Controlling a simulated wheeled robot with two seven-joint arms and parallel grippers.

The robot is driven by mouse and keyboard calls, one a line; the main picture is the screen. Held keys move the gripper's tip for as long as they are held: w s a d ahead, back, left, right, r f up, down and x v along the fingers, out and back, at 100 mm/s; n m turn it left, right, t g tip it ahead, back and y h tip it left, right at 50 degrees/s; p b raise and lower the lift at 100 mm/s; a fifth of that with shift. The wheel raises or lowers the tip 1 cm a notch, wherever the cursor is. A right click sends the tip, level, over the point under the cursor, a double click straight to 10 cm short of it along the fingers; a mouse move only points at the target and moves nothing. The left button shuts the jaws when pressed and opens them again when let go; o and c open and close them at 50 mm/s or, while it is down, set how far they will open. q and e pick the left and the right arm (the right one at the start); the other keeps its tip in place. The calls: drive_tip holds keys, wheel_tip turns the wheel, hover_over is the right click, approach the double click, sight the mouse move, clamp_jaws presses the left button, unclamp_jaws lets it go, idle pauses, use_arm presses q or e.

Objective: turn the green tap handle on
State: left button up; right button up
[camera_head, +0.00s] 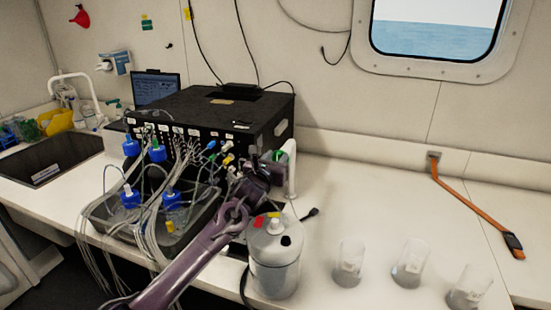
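A small green tap handle (278,156) shows at the right front corner of the black box, beside a white curved tap spout (291,168). My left arm reaches up from the bottom of the picture. My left gripper (268,166) is at the handle, just below and in front of it, and partly covers the tap's body. It is too small and dark to tell whether its fingers are open or shut, or whether they touch the handle. My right gripper is not in view.
A large black box (215,105) with many tubes stands left of the tap. A grey tray (185,240) with blue-capped bottles is in front of it. A white canister (274,265) stands close to my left arm. Several clear beakers (410,262) stand at the right front.

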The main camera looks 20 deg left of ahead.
use_arm(q)
clamp_jaws()
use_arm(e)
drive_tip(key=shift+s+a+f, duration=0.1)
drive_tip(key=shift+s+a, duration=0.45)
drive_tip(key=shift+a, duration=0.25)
